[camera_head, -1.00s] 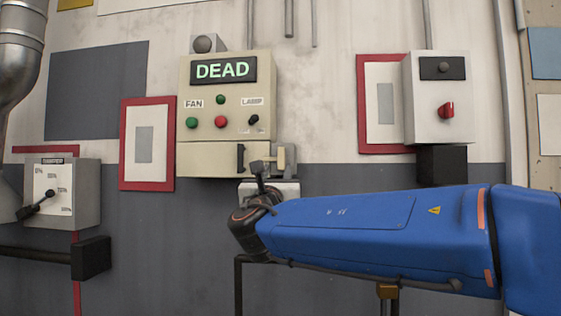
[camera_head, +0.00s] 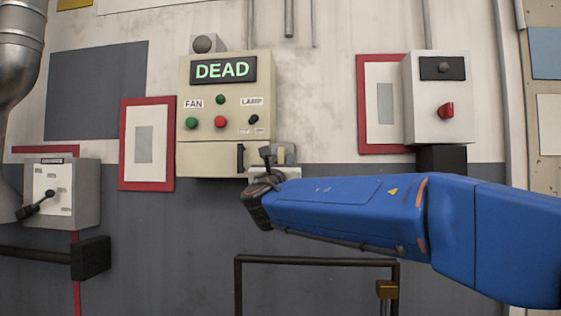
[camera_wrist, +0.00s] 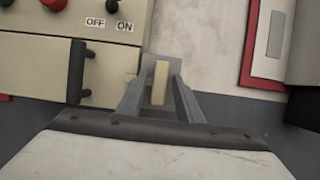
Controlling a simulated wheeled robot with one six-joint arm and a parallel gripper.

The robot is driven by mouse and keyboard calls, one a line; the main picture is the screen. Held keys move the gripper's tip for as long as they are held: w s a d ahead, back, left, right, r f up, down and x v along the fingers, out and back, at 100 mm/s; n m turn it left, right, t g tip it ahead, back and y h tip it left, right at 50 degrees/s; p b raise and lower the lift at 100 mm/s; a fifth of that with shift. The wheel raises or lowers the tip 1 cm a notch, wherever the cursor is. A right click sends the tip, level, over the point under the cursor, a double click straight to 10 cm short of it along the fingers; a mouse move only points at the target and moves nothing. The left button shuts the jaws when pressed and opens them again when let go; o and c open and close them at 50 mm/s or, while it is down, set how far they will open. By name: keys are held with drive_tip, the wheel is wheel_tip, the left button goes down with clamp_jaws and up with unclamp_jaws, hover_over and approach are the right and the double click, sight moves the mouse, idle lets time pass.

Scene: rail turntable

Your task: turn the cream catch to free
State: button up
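The cream catch (camera_wrist: 160,83) is a short upright bar in the wrist view, on a grey mount at the right edge of the cream control box. My gripper (camera_wrist: 159,93) is open, with one finger on each side of the catch. A narrow gap seems to show on both sides; I cannot tell whether either finger touches it. In the head view my gripper (camera_head: 268,156) is at the box's lower right corner and partly hides the catch area. The cream control box (camera_head: 210,160) carries a display reading DEAD.
A black handle (camera_wrist: 77,72) stands on the box just left of the catch. The lamp switch (camera_head: 254,119) is above it. A red-framed panel (camera_head: 362,110) and a grey box with a red knob (camera_head: 446,109) are to the right. Bare wall lies between.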

clamp_jaws()
drive_tip(key=shift+m, duration=0.3)
drive_tip(key=m+h, duration=0.1)
drive_tip(key=m, duration=0.1)
drive_tip(key=m+h, duration=0.1)
drive_tip(key=m, duration=0.2)
drive_tip(key=shift+a+g+h, duration=0.15)
drive_tip(key=shift+g+h, duration=0.15)
drive_tip(key=shift+g, duration=0.1)
drive_tip(key=m+g+h, duration=0.1)
drive_tip(key=m+h, duration=0.1)
drive_tip(key=m, duration=0.3)
drive_tip(key=m+g+h, duration=0.1)
drive_tip(key=m, duration=0.2)
drive_tip(key=m+g, duration=0.1)
drive_tip(key=m, duration=0.2)
drive_tip(key=shift+a+r+m+g+h, duration=0.1)
drive_tip(key=shift+m+g+h, duration=0.3)
drive_tip(key=m+g, duration=0.1)
drive_tip(key=m, duration=0.3)
drive_tip(key=shift+m+g, duration=0.4)
